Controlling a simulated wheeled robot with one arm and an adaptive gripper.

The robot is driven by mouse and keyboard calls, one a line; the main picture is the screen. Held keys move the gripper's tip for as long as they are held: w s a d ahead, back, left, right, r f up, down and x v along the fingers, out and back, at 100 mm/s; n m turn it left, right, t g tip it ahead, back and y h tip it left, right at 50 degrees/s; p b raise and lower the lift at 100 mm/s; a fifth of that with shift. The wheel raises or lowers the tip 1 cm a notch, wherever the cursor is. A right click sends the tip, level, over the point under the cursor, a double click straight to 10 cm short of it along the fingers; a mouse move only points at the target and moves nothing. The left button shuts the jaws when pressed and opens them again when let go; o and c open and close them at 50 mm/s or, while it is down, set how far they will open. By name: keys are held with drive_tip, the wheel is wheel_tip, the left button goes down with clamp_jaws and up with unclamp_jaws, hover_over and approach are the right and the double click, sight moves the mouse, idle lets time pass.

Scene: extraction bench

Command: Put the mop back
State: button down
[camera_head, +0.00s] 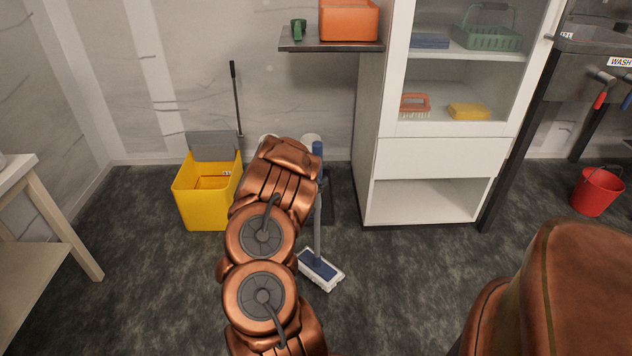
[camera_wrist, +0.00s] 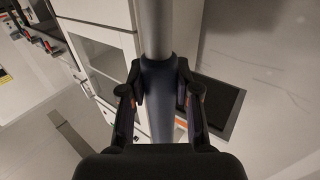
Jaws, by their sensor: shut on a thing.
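The mop (camera_head: 317,220) stands roughly upright right of my copper arm. It has a grey pole, a blue grip at the top and a flat blue-and-white head (camera_head: 321,269) low over the dark floor. I cannot tell whether the head touches the floor. In the wrist view my gripper (camera_wrist: 160,88) is shut around the dark blue grip section of the mop pole (camera_wrist: 157,30), one finger on each side. In the head view my arm hides most of the gripper.
A yellow bucket (camera_head: 207,203) stands left of my arm, with a thin dark pole (camera_head: 236,98) behind it. A red bucket (camera_head: 597,190) is far right. Floor in front is clear.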

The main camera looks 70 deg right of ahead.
drive_tip(key=w+d+b, duration=0.1)
drive_tip(key=w+d, duration=0.1)
drive_tip(key=d, duration=0.3)
drive_tip(key=shift+w+d+f, duration=0.2)
drive_tip(key=shift+w+d, duration=0.15)
wheel_tip(320, 180, down, 4)
drive_tip(key=shift+d+r+b, duration=0.1)
drive_tip(key=shift+r+b, duration=0.15)
drive_tip(key=shift+b, duration=0.95)
drive_tip(key=c, duration=0.8)
unclamp_jaws()
drive_tip(key=shift+f, duration=0.1)
drive_tip(key=shift+c, duration=0.2)
